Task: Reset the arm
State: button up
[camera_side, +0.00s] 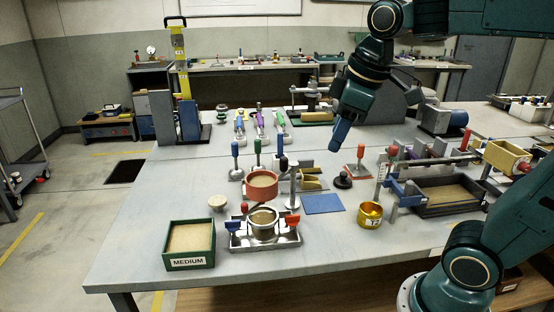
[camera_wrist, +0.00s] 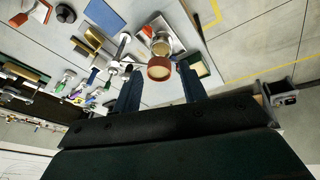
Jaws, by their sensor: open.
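My gripper (camera_side: 340,134) hangs from my dark green arm above the middle of the table in the side view, well clear of the tabletop. In the wrist view my gripper (camera_wrist: 157,88) shows as two dark blue fingers set apart with nothing held between them. Beyond the fingers in that view is a reddish-brown ring filled with sand (camera_wrist: 159,68). The same red ring (camera_side: 261,186) shows in the side view, above and behind a metal ring fixture (camera_side: 263,224) on a base plate.
A green box of sand labelled MEDIUM (camera_side: 190,243) stands at the table's front left. A blue mat (camera_side: 323,204), a brass cup (camera_side: 370,214) and a black knob (camera_side: 342,180) lie near the middle. A dark sand tank (camera_side: 450,197) stands right. Several coloured-handled tools stand behind.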

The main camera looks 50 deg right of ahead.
jog(key=s+a+f+m+t, duration=0.1)
jog(key=s+f+m, duration=0.3)
jog(key=s, duration=0.5)
jog(key=shift+a+f+t, duration=0.4)
jog(key=shift+a+f, duration=0.15)
jog(key=shift+f, duration=0.15)
dwell(0.7)
